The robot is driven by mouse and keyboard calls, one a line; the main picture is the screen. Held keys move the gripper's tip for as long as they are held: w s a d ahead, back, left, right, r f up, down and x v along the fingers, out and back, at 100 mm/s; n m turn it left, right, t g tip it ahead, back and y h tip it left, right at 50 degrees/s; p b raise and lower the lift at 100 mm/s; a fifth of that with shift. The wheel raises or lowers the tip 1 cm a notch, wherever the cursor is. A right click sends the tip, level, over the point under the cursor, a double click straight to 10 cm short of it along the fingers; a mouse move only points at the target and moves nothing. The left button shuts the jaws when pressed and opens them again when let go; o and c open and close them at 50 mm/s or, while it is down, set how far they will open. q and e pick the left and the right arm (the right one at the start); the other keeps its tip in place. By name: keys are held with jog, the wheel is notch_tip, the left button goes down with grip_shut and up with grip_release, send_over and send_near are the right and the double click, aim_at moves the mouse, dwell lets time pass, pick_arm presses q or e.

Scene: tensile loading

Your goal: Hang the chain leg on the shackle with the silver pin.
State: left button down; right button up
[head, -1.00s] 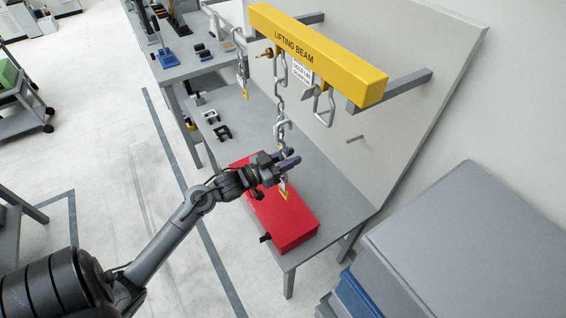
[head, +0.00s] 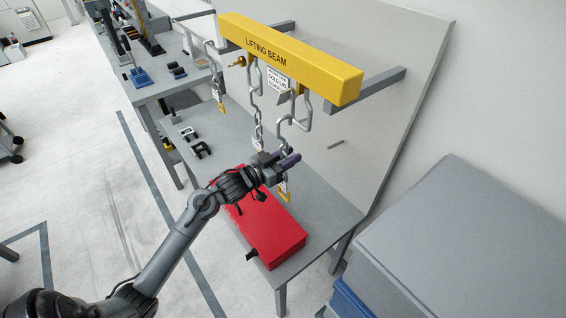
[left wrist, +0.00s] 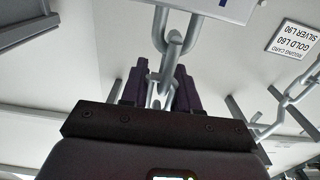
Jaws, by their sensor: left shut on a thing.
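My left gripper (head: 277,165) is shut on a grey chain leg (head: 284,142). It holds the leg below the right shackle (head: 306,112), which hangs from the yellow lifting beam (head: 290,58). The leg's upper end shows beside the shackle's lower part; I cannot tell whether they touch or link. A hook with a yellow latch (head: 285,192) hangs below the fingers. In the left wrist view, a link (left wrist: 160,88) sits between the dark fingers, with another link (left wrist: 175,42) beyond. The left shackle has a gold pin (head: 238,62). The silver pin is not clear. My right gripper is not in view.
A rigging card (head: 277,78) is behind the beam. A red case (head: 268,232) lies on the grey bench (head: 330,210) below.

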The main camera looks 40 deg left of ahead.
pick_arm(q)
jog(key=w+f+b, duration=0.2)
jog(key=w+b, duration=0.2)
jog(key=w, duration=0.1)
jog(key=shift+w+d+f, duration=0.25)
jog(key=shift+d+f, duration=0.15)
dwell(0.5)
jog(key=shift+f, duration=0.1)
dwell(0.4)
